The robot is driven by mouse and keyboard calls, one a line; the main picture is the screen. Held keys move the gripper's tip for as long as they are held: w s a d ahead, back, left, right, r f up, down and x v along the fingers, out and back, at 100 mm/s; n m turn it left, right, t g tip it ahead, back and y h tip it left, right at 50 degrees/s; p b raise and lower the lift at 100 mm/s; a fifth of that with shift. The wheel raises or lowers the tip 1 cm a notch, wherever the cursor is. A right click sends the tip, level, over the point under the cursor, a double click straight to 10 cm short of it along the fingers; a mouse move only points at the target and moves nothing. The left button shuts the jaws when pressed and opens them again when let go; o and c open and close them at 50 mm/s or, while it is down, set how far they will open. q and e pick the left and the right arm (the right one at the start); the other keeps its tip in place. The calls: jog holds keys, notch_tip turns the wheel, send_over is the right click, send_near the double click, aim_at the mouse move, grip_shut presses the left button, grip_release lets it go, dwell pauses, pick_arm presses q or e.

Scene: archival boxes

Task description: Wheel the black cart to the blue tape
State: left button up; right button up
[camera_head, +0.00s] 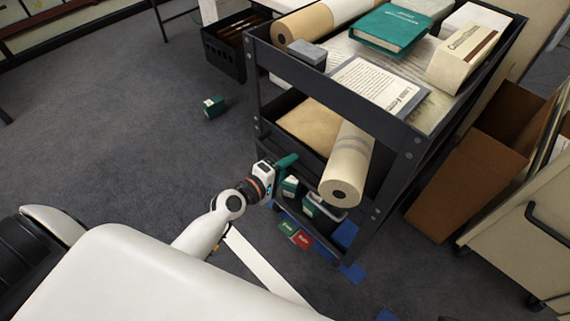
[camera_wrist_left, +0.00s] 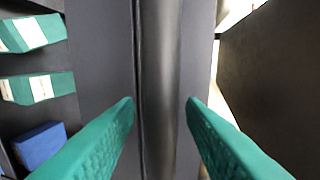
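The black cart (camera_head: 387,143) stands right of centre in the head view, loaded on several levels. My left gripper (camera_head: 289,160) is at the cart's near left side, by a corner post. In the left wrist view its green fingers (camera_wrist_left: 160,105) are spread apart, with the cart's dark upright (camera_wrist_left: 158,60) between them. I cannot tell whether they touch it. Blue tape pieces (camera_head: 352,272) lie on the floor by the cart's near end, and another (camera_head: 386,315) is at the bottom edge. My right gripper is not in view.
On the cart are a green book (camera_head: 390,28), paper rolls (camera_head: 347,165) and boxes (camera_head: 463,55). A brown box (camera_head: 470,172) and a beige cart (camera_head: 530,225) stand close on the right. A black crate (camera_head: 224,47) and small green box (camera_head: 213,106) are left. Left floor is mostly clear.

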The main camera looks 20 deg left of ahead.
pick_arm(q)
jog(key=b+v, duration=0.1)
jog(key=v, duration=1.1)
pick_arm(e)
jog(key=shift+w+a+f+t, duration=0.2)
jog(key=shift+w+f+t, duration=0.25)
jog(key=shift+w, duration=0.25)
